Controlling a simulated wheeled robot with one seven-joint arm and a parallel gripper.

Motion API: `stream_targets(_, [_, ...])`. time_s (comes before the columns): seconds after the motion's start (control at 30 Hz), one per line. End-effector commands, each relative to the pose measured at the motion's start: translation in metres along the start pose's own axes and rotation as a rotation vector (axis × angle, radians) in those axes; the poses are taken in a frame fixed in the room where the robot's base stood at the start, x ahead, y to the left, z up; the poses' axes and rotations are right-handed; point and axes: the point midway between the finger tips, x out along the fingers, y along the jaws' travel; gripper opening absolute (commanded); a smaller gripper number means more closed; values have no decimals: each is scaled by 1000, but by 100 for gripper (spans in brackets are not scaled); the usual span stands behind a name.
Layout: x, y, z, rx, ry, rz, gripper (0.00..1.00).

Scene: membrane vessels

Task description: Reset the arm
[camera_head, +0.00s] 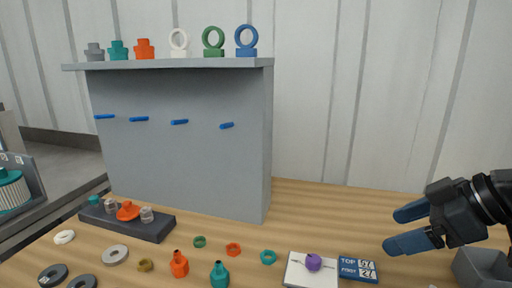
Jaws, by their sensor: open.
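My gripper (406,228) is at the right side of the head view, above the right part of the wooden table. It has two blue fingers that stand apart with nothing between them. The dark wrist and arm reach in from the right edge. The gripper is clear of the grey panel and of the small parts on the table. A grey bin (482,268) is just below and right of it, cut off by the frame.
A grey panel (185,150) with blue pegs stands at the back, with fittings and rings on its top ledge. A dark block (150,232) holds small fittings. Orange (180,265) and teal (219,275) bottles, several rings, a white plate (300,280) and a blue label (358,269) lie in front.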

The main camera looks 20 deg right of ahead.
Motion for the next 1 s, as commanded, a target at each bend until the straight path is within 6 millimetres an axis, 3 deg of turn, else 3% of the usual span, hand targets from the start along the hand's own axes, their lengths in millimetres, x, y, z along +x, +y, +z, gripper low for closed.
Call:
stream_targets(0.03, [10,-9,-27,8,100,-7,82])
stream_targets(0.2, [23,-26,-96,68,389,1,82])
stream_targets(0.33, [27,-38,-133,144,579,6,82])
stream_targets(0.5, [31,-52,-160,281,781,20,82])
stream_targets(0.63, [36,-63,-164,401,896,42,82])
stream_targets(0.77, [46,-74,-154,525,971,77,82])
stream_targets(1.0, [70,-106,-105,728,1005,176,82])
